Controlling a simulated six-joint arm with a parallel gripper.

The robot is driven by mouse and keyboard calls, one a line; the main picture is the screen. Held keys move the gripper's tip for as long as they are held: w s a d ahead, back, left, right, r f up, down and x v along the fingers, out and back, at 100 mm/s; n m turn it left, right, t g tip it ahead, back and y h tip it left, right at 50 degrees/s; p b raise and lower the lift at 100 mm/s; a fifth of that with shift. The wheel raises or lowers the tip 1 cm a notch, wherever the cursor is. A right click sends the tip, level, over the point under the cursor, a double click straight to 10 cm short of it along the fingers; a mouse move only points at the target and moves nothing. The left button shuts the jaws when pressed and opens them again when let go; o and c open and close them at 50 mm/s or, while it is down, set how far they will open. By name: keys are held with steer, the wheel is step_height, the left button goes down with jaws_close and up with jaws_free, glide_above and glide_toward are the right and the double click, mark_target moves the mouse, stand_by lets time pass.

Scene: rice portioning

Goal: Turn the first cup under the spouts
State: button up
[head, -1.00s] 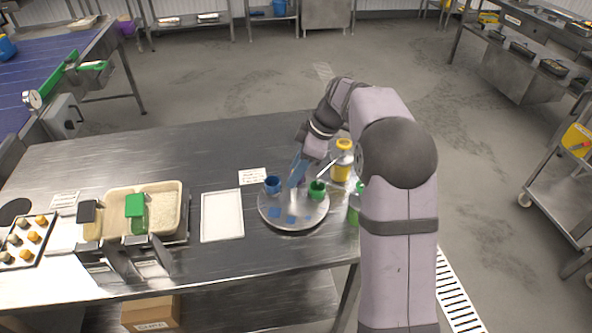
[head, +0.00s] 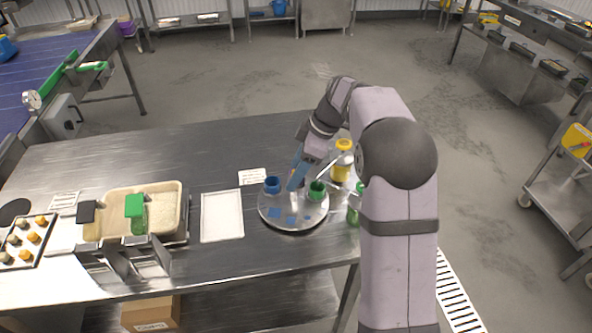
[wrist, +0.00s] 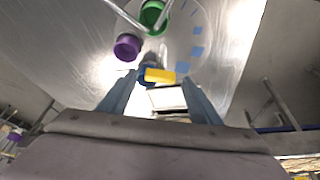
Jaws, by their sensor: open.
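A round grey turntable (head: 293,222) with blue squares on top stands near the right end of the steel table. A blue cup (head: 273,184) is at its left and a green cup (head: 317,189) at its right. Thin metal spouts (head: 326,171) reach toward the green cup. My gripper (head: 294,184) is above the turntable between the cups.
A yellow-capped bottle (head: 342,161) stands behind the turntable, and a green bottle (head: 354,207) to its right, partly behind my arm. A white tray (head: 222,215) lies to the left. Beyond it is a rice tub (head: 163,213). The back of the table is mostly clear.

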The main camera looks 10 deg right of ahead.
steer(key=b+v, duration=0.1)
steer(key=v, duration=0.6)
steer(key=shift+s, duration=0.1)
stand_by(0.4)
steer(key=s+f+m+h+p, duration=0.1)
steer(key=s+f+m, duration=0.35)
steer(key=s, duration=0.45)
steer(key=s+f+m+g+h, duration=0.15)
steer(key=s+f+m, duration=0.3)
steer(key=s, duration=0.45)
steer(key=s+f+m+h+p, duration=0.15)
steer(key=s+f+m, duration=0.3)
steer(key=s, duration=0.55)
step_height(320, 180, down, 30)
steer(key=b, duration=3.1)
steer(key=shift+w+a+m, duration=0.15)
steer(key=shift+m, duration=0.2)
